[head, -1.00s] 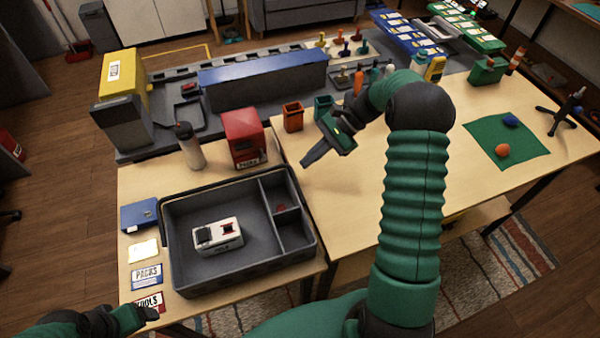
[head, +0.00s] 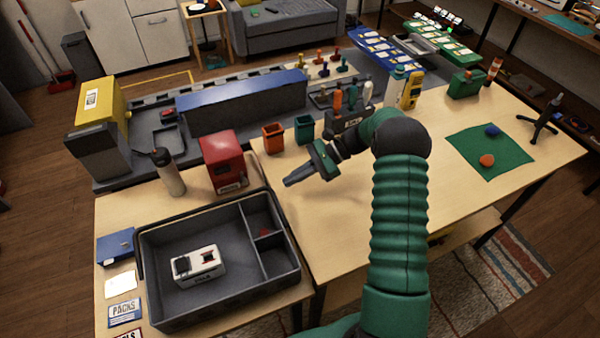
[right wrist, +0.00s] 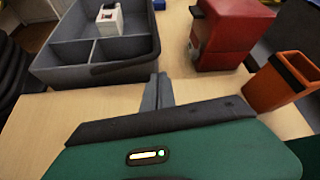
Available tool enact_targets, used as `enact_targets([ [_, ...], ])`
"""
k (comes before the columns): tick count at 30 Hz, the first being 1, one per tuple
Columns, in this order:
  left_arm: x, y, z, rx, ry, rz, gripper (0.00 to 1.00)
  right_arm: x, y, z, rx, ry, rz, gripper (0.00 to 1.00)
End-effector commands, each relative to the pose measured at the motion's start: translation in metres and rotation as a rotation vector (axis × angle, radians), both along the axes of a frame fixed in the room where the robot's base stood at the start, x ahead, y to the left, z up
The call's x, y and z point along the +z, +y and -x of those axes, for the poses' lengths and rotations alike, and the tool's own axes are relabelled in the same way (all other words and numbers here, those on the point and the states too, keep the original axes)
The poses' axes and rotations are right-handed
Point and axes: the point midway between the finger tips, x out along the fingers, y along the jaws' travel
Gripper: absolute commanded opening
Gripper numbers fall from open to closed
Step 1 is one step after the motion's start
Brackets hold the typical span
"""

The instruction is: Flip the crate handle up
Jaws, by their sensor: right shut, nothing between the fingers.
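The grey crate (head: 222,304) stands on the near left of the table in the head view, with one large compartment and two small ones. Its dark handle (head: 200,208) lies low along the back rim; it also shows as a dark bar at the near rim in the right wrist view (right wrist: 122,70). A white device with dark parts (head: 199,265) lies in the large compartment. My right gripper (head: 287,182) is shut and empty, above the table to the right of the crate's back corner, apart from the handle. Its fingertips (right wrist: 159,80) point toward the crate. My left gripper is out of view.
A red box (head: 222,162) and a grey bottle (head: 169,172) stand behind the crate. Orange (head: 273,138) and green (head: 304,129) bins stand behind my right gripper. A blue box (head: 115,246) and cards lie left of the crate.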

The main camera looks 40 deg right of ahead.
Motion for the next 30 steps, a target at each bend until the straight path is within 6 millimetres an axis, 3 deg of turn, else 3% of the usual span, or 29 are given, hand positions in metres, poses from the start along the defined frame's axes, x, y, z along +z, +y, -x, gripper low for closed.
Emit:
enact_targets([
  [3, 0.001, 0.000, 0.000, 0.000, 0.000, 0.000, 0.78, -0.010, 0.019, -0.007, 0.003, 0.003, -0.001, 0.00],
  [9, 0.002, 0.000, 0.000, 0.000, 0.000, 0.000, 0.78, -0.019, 0.036, -0.014, 0.002, 0.001, 0.002, 0.00],
  [30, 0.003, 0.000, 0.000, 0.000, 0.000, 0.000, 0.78, -0.014, 0.036, -0.013, 0.000, -0.053, 0.015, 0.00],
])
